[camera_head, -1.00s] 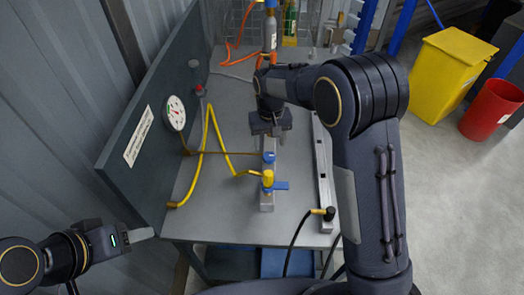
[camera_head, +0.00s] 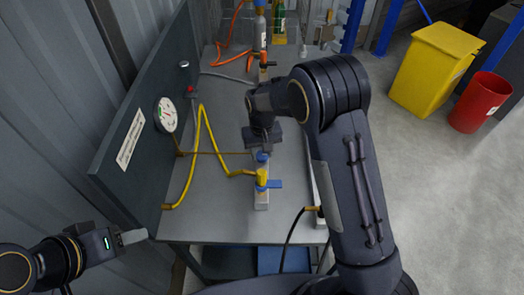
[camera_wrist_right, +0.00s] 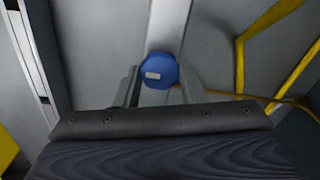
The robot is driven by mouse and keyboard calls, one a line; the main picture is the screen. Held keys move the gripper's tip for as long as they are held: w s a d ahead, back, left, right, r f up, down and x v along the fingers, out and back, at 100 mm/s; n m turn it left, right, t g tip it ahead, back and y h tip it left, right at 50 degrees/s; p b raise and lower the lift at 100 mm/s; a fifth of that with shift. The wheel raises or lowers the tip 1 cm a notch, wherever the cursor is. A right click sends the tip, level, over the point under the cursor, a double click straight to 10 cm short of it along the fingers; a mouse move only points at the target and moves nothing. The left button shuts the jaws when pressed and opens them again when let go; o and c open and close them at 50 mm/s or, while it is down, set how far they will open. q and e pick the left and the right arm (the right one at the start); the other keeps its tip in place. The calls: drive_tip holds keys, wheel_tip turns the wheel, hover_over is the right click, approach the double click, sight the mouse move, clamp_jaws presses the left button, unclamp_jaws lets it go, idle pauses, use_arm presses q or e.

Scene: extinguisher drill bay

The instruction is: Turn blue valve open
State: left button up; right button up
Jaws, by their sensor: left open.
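A round blue valve knob (camera_head: 263,157) sits on a grey rail on the bench. It also shows in the right wrist view (camera_wrist_right: 160,72), with a small pale label. My right gripper (camera_head: 261,149) is directly at the knob, pointing down. In the right wrist view its two fingers (camera_wrist_right: 160,84) stand apart on either side of the knob; whether they press on it cannot be told. Just nearer is a yellow fitting (camera_head: 262,177) with a flat blue lever (camera_head: 274,184) pointing right. My left gripper (camera_head: 133,237) is open and empty, left of the bench's front edge.
A yellow hose (camera_head: 199,140) runs from the fitting across the bench (camera_head: 222,215). A gauge (camera_head: 166,115) is on the upright panel at the left. A cylinder with an orange hose stands at the back. Yellow (camera_head: 428,70) and red (camera_head: 480,102) bins stand right.

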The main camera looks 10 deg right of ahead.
drive_tip(key=shift+c, duration=0.6)
drive_tip(key=shift+n, duration=0.3)
drive_tip(key=n+b, duration=0.1)
drive_tip(key=n, duration=0.2)
drive_tip(key=shift+f+b, duration=0.1)
drive_tip(key=shift+b, duration=0.25)
drive_tip(key=n+b, duration=0.1)
drive_tip(key=n, duration=0.8)
drive_tip(key=shift+b, duration=0.35)
drive_tip(key=n, duration=0.5)
drive_tip(key=shift+n, duration=0.3)
